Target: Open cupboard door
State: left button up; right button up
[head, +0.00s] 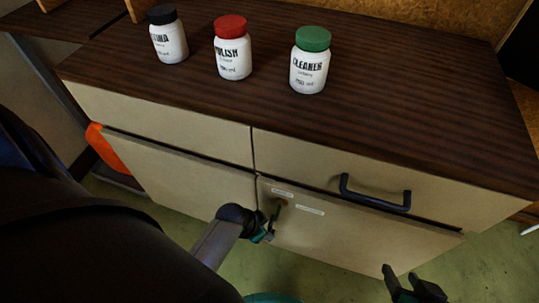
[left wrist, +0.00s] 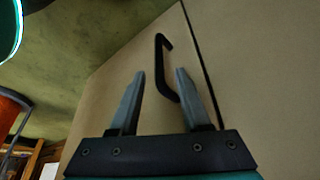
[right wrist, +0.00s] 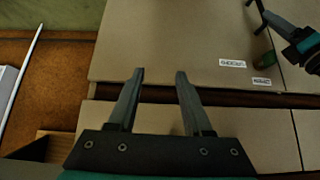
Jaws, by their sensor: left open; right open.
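The beige right cupboard door (head: 345,238) is below the drawers and looks closed. It bears two small white labels and a small brass-coloured fitting near its top inner corner. Its black bar handle (left wrist: 163,68), near the seam, lies just beyond the open fingertips of my left gripper (left wrist: 158,75), roughly between them in the left wrist view. No contact is visible. In the head view my left gripper (head: 266,237) partly covers the handle. My right gripper (head: 412,278) is open and empty, in front of the door's right part; it also shows in the right wrist view (right wrist: 159,75).
The left cupboard door (head: 175,180) adjoins it. Above is a drawer with a dark handle (head: 375,195). Three bottles, black-capped (head: 168,35), red-capped (head: 232,48) and green-capped (head: 310,60), stand on the dark wooden top (head: 420,110). Green floor (head: 330,275) is clear before the right door.

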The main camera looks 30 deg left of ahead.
pick_arm(q)
jog(key=b+x, duration=0.2)
jog(key=x, duration=0.1)
jog(key=shift+w+f+b, duration=0.15)
jog(key=shift+f+b, duration=0.2)
jog(key=shift+b, duration=0.05)
jog(key=shift+w+d+f+b, duration=0.1)
jog(key=shift+w+f+b, duration=0.05)
jog(key=shift+f+b, duration=0.25)
pick_arm(e)
jog(key=w+a+r+t+y, duration=0.2)
jog(key=a+t+y, duration=0.1)
jog(key=a+t, duration=0.3)
jog(key=shift+w+a+y, duration=0.2)
jog(key=shift+a+y, duration=0.1)
pick_arm(q)
grip_shut()
dwell(0.9)
